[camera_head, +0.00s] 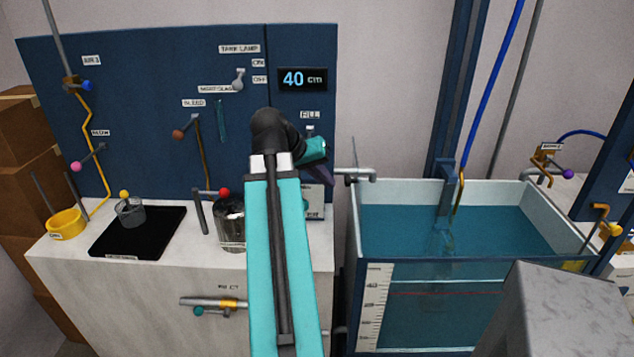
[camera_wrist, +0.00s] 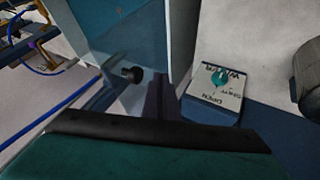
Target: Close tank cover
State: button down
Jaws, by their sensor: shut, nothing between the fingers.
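The tank (camera_head: 372,305) stands at the right with its top open in the head view. Blue-green water (camera_head: 420,232) shows inside, and I cannot make out a cover on it. My gripper (camera_head: 320,172) is left of the tank, near the FILL label on the blue panel, and is partly hidden by my wrist.
A horizontal pipe (camera_head: 355,174) reaches toward the tank's left rim. A blue upright (camera_head: 455,110) and a hose stand behind and over the tank. A glass jar (camera_head: 230,222), black tray (camera_head: 165,238) and yellow bowl (camera_head: 65,224) occupy the left counter.

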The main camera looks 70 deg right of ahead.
jog(key=shift+s+d+r, duration=0.1)
jog(key=shift+s+d, duration=0.1)
jog(key=shift+s, duration=0.35)
jog(key=shift+s+d+r, duration=0.1)
jog(key=shift+s+d, duration=0.05)
jog(key=shift+s, duration=0.35)
jog(key=shift+s+d, duration=0.1)
